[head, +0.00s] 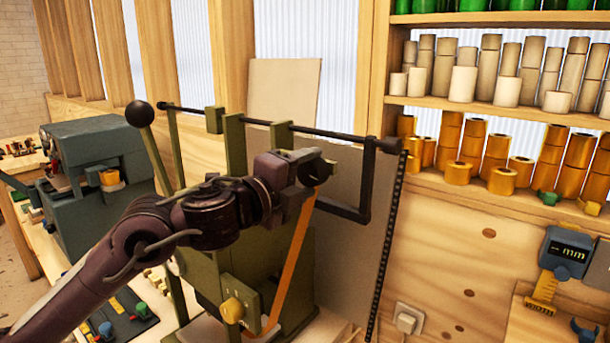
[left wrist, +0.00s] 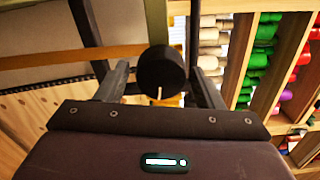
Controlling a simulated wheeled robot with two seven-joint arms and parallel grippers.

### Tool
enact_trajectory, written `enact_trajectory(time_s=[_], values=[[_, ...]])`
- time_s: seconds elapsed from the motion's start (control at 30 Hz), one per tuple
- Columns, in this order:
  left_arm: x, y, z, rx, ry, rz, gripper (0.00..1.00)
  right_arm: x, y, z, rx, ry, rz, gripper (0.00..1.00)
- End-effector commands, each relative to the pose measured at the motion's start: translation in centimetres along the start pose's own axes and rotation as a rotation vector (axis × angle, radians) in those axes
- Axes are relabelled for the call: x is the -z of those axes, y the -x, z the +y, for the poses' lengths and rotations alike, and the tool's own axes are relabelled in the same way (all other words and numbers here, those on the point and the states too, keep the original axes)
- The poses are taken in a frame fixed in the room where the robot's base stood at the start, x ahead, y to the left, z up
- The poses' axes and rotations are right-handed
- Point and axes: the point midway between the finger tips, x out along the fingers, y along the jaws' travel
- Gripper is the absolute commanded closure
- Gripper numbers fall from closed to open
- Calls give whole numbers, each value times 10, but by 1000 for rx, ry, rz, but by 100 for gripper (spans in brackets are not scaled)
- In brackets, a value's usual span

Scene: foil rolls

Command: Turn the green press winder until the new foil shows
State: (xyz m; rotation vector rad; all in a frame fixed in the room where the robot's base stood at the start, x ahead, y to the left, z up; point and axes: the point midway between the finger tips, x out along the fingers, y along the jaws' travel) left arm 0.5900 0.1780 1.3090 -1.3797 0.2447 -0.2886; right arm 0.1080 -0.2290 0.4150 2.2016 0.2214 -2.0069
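The green press (head: 205,270) stands on the bench in the middle of the head view. An orange foil strip (head: 295,255) runs up its front to my left gripper (head: 318,172). The strip crosses behind the fingers in the left wrist view (left wrist: 65,58). A black round knob with a white line (left wrist: 160,72), apparently the winder, lies between the fingers of my left gripper (left wrist: 160,80) in that view. The fingers stand apart on both sides of it, with a narrow gap at the left. My right gripper is out of view.
A long dark bar (head: 330,132) crosses above the press. A black ball lever (head: 140,114) rises at its left. A grey-green machine (head: 95,150) stands further left. Shelves with gold rolls (head: 502,180) fill the right. A yellow knob (head: 231,310) sits low on the press.

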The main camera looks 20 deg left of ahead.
Motion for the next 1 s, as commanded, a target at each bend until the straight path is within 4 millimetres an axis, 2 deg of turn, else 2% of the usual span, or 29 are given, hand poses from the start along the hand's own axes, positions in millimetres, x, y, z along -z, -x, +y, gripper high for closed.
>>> enact_trajectory(time_s=[0.37,0.47,0.8,1.0], values=[[0,2,0,2,1,-1,30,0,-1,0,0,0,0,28],[-1,12,1,2,-2,-2,30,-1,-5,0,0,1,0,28],[-1,64,4,0,-4,-3,30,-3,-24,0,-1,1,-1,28],[0,77,1,0,0,-1,30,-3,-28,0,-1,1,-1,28]])
